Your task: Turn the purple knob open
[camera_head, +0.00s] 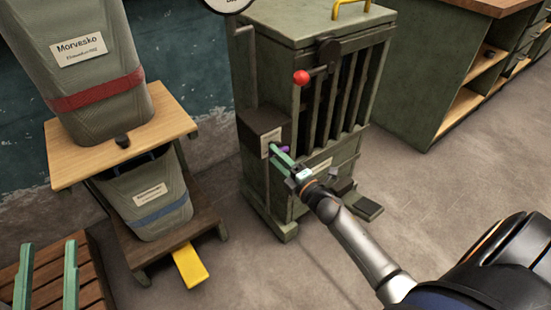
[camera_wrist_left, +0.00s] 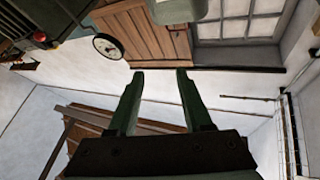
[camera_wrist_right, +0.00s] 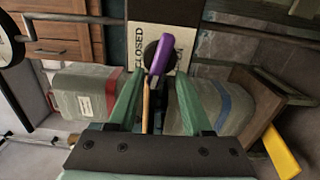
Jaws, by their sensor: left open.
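The purple knob (camera_head: 285,149) is on a dark box on the front of the green slatted cabinet (camera_head: 285,70). In the right wrist view the purple knob (camera_wrist_right: 159,57) is a bar on a dark round hub, slanting up to the right. Its pale plate (camera_wrist_right: 140,45) reads CLOSED on the left; lettering on the right is mostly hidden. My right gripper (camera_head: 274,150) is open, its fingertips at the knob, one on each side of its near end with gaps showing. My left gripper (camera_head: 46,245) is open and empty at the lower left, away from the cabinet.
A red-ball lever (camera_head: 301,78) sticks out above the knob. Left of the cabinet, grey bins with a red band (camera_head: 95,90) and a blue band (camera_head: 160,215) stand on a wooden rack with a yellow pedal (camera_head: 190,266). Open floor lies in front.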

